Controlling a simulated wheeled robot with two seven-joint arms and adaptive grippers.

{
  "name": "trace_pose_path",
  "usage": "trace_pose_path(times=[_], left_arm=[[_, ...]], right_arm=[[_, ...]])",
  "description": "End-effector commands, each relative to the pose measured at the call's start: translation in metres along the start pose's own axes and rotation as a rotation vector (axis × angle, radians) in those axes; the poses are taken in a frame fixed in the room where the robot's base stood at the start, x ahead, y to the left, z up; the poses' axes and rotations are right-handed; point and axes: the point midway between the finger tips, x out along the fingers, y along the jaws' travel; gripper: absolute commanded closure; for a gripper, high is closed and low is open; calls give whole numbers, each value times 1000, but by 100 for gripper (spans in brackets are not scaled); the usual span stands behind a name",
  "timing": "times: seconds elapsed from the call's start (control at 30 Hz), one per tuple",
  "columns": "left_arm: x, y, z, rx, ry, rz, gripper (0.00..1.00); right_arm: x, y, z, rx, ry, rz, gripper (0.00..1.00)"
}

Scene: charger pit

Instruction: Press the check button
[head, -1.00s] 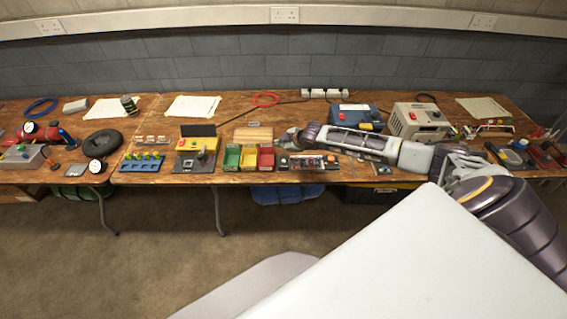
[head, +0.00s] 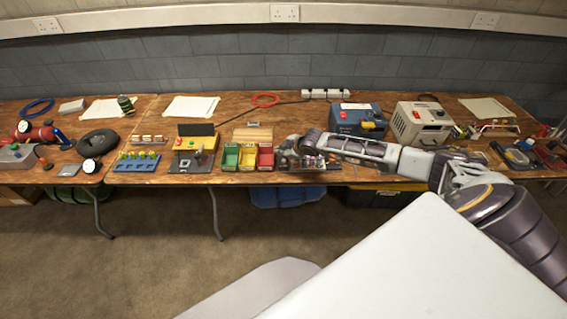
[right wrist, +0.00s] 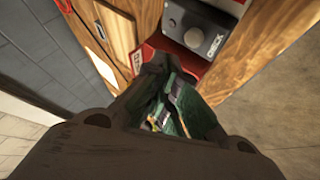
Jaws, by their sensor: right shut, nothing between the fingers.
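A grey block with a round dark button and lettering that appears to read CHECK (right wrist: 193,38) is at the upper middle of the right wrist view. My right gripper (right wrist: 158,72) is shut and empty, its dark fingertips a little to the left of and below the button. I see no clear contact. In the head view my right gripper (head: 288,147) is at the left end of a dark board (head: 308,166) with small parts on it. There the arm hides the button. My left gripper is not in view.
Red (head: 265,157), yellow (head: 248,157) and green (head: 231,157) bins stand just left of my right gripper. A blue box (head: 358,119) and a beige power unit (head: 421,122) stand behind my right arm. The bench's front edge is close.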

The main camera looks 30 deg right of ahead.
Motion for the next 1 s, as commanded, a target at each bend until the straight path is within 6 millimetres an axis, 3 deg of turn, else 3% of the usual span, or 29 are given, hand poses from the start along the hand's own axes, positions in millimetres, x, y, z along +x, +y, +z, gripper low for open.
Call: trace_pose_path(times=[0.3, 1.0], left_arm=[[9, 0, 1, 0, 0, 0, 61], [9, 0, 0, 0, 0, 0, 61]], right_arm=[[13, -9, 9, 1, 1, 0, 100], [14, -10, 10, 0, 0, 0, 100]])
